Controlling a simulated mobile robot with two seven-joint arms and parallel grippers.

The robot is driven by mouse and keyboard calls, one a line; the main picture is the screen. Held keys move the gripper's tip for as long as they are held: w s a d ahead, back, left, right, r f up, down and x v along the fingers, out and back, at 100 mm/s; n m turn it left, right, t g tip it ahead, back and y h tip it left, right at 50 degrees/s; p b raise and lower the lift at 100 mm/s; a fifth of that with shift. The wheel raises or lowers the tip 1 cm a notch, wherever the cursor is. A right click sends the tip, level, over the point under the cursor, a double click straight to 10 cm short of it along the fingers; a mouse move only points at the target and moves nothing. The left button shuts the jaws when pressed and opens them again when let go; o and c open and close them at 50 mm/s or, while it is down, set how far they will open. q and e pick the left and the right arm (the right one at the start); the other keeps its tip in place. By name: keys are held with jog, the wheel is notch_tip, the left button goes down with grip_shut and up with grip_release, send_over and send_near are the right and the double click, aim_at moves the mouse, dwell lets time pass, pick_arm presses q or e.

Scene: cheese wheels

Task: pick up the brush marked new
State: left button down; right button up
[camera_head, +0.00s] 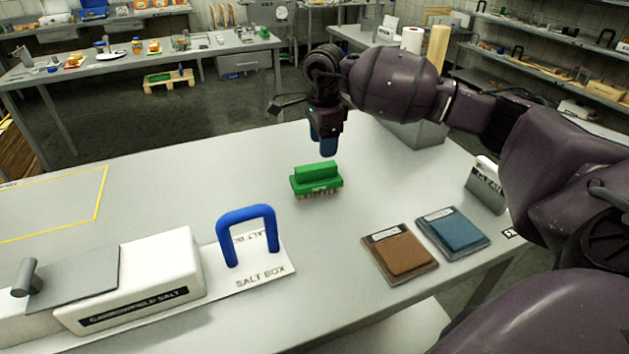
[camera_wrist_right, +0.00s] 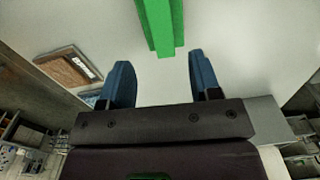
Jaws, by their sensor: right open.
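A green brush (camera_head: 316,181) with a raised green grip and short bristles stands on the grey table, near its middle. A light mark on its side is too small to read. My right gripper (camera_head: 325,143) is above and just behind the brush, pointing down, with blue fingers. In the right wrist view the two fingers (camera_wrist_right: 161,85) are apart with nothing between them. The green grip (camera_wrist_right: 163,22) shows there beyond the fingertips, not touching them. My left gripper is not in view.
A white salt box (camera_head: 150,270) and a blue handle (camera_head: 246,222) stand at the front left. A brown pad (camera_head: 400,253) and a blue pad (camera_head: 453,231) lie at the right. The table around the brush is clear.

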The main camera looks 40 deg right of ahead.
aim_at(316, 166)
notch_tip(316, 166, down, 3)
jog(key=shift+w+a+r, duration=0.1)
jog(key=shift+w+a+f, duration=0.1)
jog(key=shift+a+f, duration=0.1)
jog(key=shift+f, duration=0.65)
jog(key=shift+w+a+f, duration=0.1)
jog(key=shift+a+f, duration=0.05)
jog(key=shift+f, duration=0.7)
jog(key=shift+w+a+f, duration=0.1)
jog(key=shift+a+f, duration=0.1)
jog(key=shift+f, duration=0.65)
grip_shut()
